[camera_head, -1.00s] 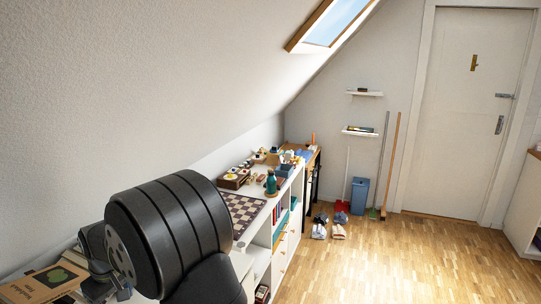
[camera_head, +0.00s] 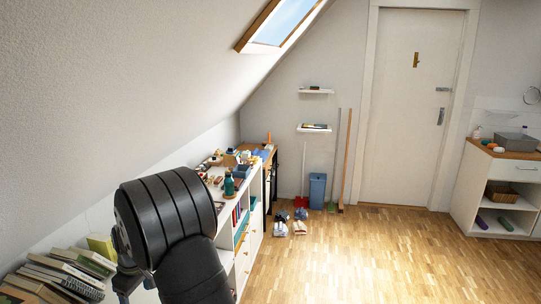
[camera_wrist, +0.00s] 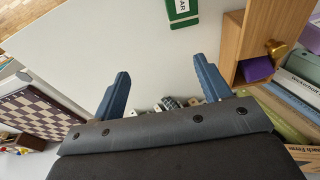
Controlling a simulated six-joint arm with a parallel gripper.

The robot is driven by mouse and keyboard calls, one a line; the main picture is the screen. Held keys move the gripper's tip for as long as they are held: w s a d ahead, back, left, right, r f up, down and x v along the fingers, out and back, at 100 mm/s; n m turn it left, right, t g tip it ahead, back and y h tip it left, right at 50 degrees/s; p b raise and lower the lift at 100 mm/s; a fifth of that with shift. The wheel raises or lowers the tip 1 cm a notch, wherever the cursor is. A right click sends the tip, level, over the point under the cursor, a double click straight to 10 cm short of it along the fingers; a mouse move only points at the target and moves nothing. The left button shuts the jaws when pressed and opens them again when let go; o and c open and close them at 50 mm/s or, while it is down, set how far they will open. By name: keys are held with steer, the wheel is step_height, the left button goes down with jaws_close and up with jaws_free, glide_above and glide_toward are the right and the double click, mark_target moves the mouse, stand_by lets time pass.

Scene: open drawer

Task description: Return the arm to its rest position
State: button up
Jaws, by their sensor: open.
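My arm fills the lower left of the head view, in front of the long white shelf unit (camera_head: 252,215), and hides my gripper there. In the wrist view my gripper (camera_wrist: 163,88) is open, its two blue fingers apart with nothing held between them. The fingers are over a white surface (camera_wrist: 110,45). Small grey and white pieces (camera_wrist: 180,102) show past the gripper's dark body, partly hidden by it.
The wrist view shows a chessboard (camera_wrist: 38,108) at left, a green box (camera_wrist: 183,12) at top, and a wooden box (camera_wrist: 232,45) with a brass knob.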

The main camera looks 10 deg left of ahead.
steer(key=s+a+f, duration=0.1)
steer(key=a+f, duration=0.1)
steer(key=s+a+f, duration=0.1)
steer(key=a+f, duration=0.1)
steer(key=a, duration=0.1)
steer(key=s+a+f, duration=0.1)
steer(key=a+f, duration=0.1)
steer(key=shift+s+a+f, duration=0.35)
steer(key=shift+s+f, duration=0.05)
steer(key=f, duration=0.1)
steer(key=a+f, duration=0.1)
steer(key=f, duration=0.1)
steer(key=shift+s+a, duration=0.2)
steer(key=shift+s, duration=0.2)
steer(key=shift+f, duration=0.7)
steer(key=shift+w, duration=0.1)
